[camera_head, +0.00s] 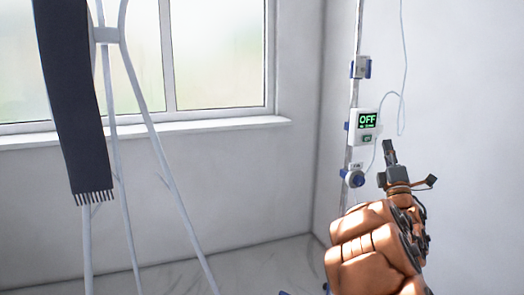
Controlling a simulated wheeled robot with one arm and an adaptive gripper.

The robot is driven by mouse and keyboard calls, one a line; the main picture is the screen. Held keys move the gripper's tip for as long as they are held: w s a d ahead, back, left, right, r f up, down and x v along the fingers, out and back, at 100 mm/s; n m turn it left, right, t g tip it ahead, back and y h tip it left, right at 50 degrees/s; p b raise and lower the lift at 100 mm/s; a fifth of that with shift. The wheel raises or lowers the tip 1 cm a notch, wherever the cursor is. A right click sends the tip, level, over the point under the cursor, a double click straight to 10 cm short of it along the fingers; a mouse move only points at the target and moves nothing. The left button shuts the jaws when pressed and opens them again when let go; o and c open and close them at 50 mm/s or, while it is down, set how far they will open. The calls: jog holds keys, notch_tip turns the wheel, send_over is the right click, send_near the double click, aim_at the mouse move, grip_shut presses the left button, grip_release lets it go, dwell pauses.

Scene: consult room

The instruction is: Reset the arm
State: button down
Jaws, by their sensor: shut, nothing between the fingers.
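My gripper (389,149) shows at the right of the head view, at the end of my raised copper-coloured arm. Its dark fingers are together and point up, with nothing between them. The fingertips are just right of and slightly below a small white device (367,126) with a green "OFF" display, as seen in the picture. I cannot tell the depth gap between them.
The device is on a vertical pole (353,110) with blue clamps and a thin hanging tube (404,60). At left, a dark fringed scarf (72,100) hangs on a pale stand (165,165). A window (215,55) is behind. Some pale floor (250,270) shows clear.

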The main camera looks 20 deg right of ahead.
notch_tip(320, 180, up, 4)
jog(key=w+a+m+g+h+p, duration=0.1)
jog(key=m+g+h+p, duration=0.2)
jog(key=m+g+p, duration=0.45)
jog(key=s+a+f+m+g+y+p, duration=0.25)
jog(key=s+a+p, duration=0.2)
jog(key=a, duration=0.45)
jog(key=s+a+f+m+g+y+p, duration=0.1)
jog(key=s+a+m+g+y+p, duration=0.25)
jog(key=a+p, duration=0.35)
jog(key=s+a+f+m+g+y+p, duration=0.1)
jog(key=s+a+m+g+y+p, duration=0.2)
jog(key=a, duration=0.7)
jog(key=s+a+r+g+y+p, duration=0.1)
jog(key=s+a+g+p, duration=0.2)
jog(key=s, duration=0.6)
jog(key=s+a+r+g+y+p, duration=0.1)
jog(key=s+a+g+y+p, duration=0.1)
jog(key=s+a, duration=0.6)
jog(key=s+a+r+g+y+p, duration=0.1)
jog(key=s+a+g+p, duration=0.3)
jog(key=s, duration=0.5)
jog(key=shift+s+a+r+n+y+p, duration=0.35)
jog(key=shift+a+n+p, duration=0.15)
jog(key=shift+a, duration=0.5)
